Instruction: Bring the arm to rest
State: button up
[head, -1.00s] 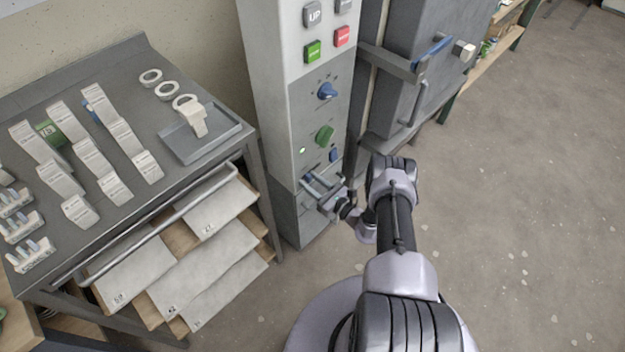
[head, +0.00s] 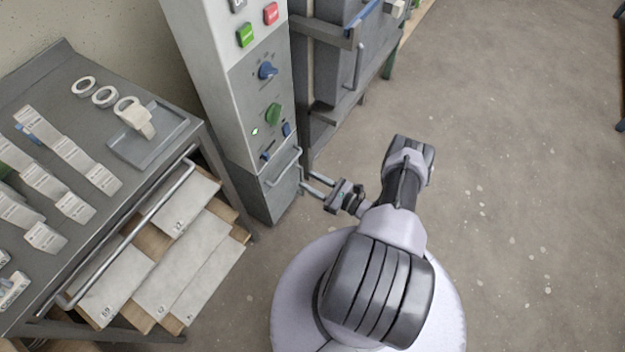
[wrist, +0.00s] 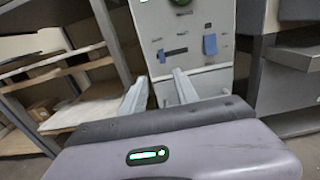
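My gripper (head: 315,183) is in front of the lower part of the grey control cabinet (head: 222,80), close to its drawer-like handle (head: 284,167). In the wrist view its two fingers (wrist: 158,92) stand apart with nothing between them, pointing at the cabinet's panel (wrist: 185,40). The panel bears a blue knob (head: 267,71), a green knob (head: 272,113), a small blue switch (head: 286,129) and a lit green lamp (head: 254,132).
A grey table (head: 60,70) at the left holds label strips, tape rolls (head: 104,97) and a tray (head: 172,132). Its shelves of boards (head: 186,205) jut out below. A dark grey kiln-like cabinet (head: 335,70) stands behind. The floor at the right (head: 530,200) is clear.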

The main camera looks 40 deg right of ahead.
jog(key=shift+s+d, duration=0.1)
jog(key=shift+s, duration=0.3)
